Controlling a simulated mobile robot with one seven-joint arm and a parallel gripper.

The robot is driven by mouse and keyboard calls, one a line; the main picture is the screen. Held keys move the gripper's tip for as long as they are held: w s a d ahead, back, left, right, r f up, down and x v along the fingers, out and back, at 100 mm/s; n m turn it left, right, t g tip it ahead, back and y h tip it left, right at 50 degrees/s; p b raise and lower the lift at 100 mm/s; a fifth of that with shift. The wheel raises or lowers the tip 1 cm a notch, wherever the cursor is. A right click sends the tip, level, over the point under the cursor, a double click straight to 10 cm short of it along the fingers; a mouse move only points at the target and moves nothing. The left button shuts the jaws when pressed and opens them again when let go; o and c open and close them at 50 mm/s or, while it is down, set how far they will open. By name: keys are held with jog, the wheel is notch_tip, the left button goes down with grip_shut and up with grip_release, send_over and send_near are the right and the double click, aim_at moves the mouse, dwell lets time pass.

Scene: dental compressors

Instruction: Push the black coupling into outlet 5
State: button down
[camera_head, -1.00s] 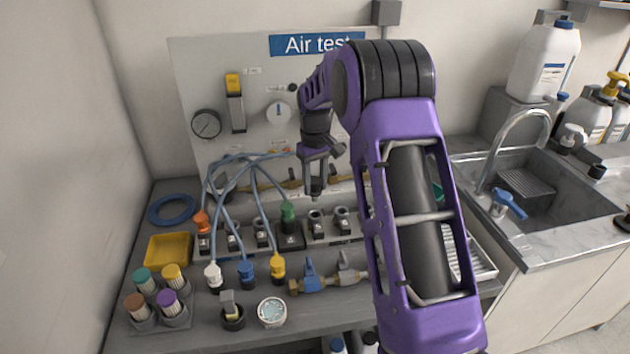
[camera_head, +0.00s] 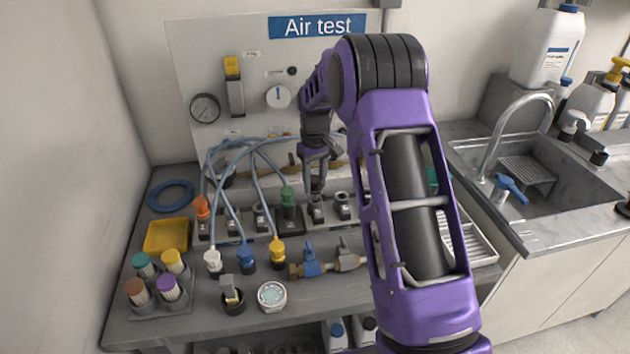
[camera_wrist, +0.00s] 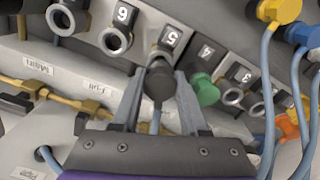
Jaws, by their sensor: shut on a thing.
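My gripper (camera_wrist: 158,90) is shut on the black coupling (camera_wrist: 159,84), a short dark cylinder between the two grey fingers. Outlet 5 (camera_wrist: 163,55) lies directly behind the coupling in the wrist view, its label 5 above and its ring partly covered. I cannot tell whether the coupling touches the ring or sits in it. In the head view my gripper (camera_head: 315,188) points down just above outlet 5 (camera_head: 317,213), and the coupling is hard to make out there. A hose shows below the coupling in the wrist view.
Outlet 6 (camera_wrist: 115,40) is empty on one side. The green coupling (camera_wrist: 204,90) sits in outlet 4 close on the other side. Blue hoses (camera_head: 240,165) arch over the left outlets. A sink (camera_head: 525,175) is at right.

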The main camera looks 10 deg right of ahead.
jog(key=shift+f, duration=0.2)
jog(key=shift+f+b, duration=0.75)
jog(key=shift+f, duration=0.4)
jog(key=shift+c, duration=1.8)
grip_release()
notch_tip(320, 180, up, 17)
jog(key=p, duration=0.1)
jog(key=shift+r, duration=0.15)
